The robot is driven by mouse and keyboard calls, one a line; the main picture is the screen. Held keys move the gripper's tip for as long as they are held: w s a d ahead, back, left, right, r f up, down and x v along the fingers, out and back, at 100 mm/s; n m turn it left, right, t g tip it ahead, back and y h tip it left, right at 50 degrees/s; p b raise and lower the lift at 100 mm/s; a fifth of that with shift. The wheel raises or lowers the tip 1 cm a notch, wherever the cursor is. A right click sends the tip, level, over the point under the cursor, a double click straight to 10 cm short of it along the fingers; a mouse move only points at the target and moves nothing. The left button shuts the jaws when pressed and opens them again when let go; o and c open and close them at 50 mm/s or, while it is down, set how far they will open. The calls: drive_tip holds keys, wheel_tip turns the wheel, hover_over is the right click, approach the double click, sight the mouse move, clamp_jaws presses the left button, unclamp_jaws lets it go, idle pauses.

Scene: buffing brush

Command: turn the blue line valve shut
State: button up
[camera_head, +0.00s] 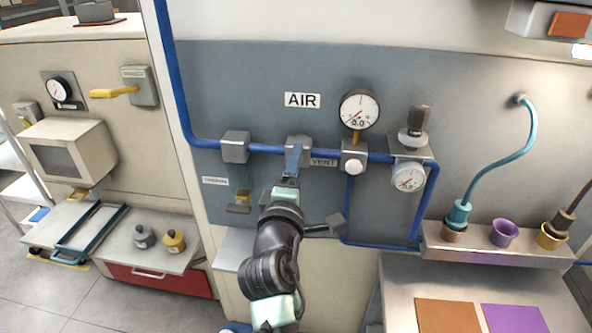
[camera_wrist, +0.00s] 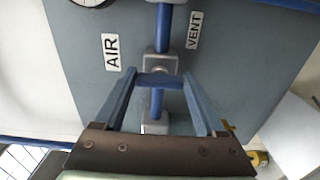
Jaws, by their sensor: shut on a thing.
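The blue line valve is a grey block (camera_head: 298,143) on the blue pipe below the AIR label; in the wrist view its block (camera_wrist: 160,62) sits on the pipe between my fingertips. A short blue handle (camera_wrist: 160,82) lies crosswise to the pipe, with one finger at each end. My gripper (camera_head: 292,160), with blue-grey fingers, reaches up to the valve from below and is shut on the handle. The fingertips also show in the wrist view (camera_wrist: 160,80). In the head view my fingers hide most of the handle.
Another grey block (camera_head: 235,147) is on the pipe to the left. A regulator block (camera_head: 353,160), a pressure gauge (camera_head: 359,110) and a small dial (camera_head: 408,177) are to the right. A yellow-handled fitting (camera_head: 240,201) is low at left.

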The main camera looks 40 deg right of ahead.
drive_tip(key=o, duration=1.3)
drive_tip(key=b+v, duration=0.3)
drive_tip(key=v, duration=1)
